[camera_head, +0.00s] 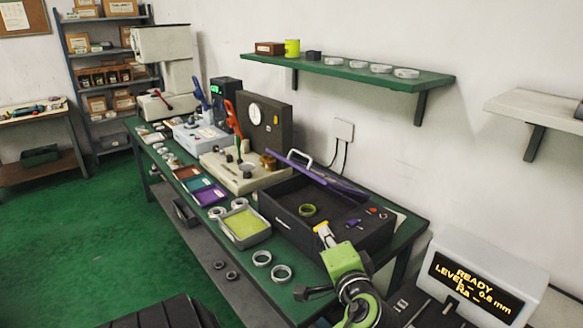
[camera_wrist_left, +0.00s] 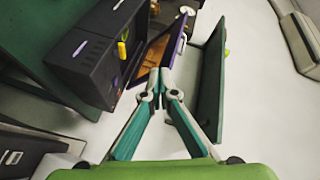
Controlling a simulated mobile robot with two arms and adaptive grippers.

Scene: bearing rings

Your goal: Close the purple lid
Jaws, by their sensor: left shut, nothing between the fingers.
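The purple lid (camera_head: 335,180) stands open along the back of a dark box (camera_head: 290,220), tilted up, with a pale handle near its left end. In the left wrist view the purple lid (camera_wrist_left: 177,42) shows edge-on beside the open dark box (camera_wrist_left: 92,55). My left gripper (camera_head: 322,232) is at the front right of the box in the head view. In the left wrist view its fingertips (camera_wrist_left: 163,78) are together, with nothing between them. They appear close to the lid's end; I cannot tell whether they touch it. My right gripper is not in view.
A green wall shelf (camera_head: 350,72) hangs above. A display (camera_head: 478,282) stands at lower right.

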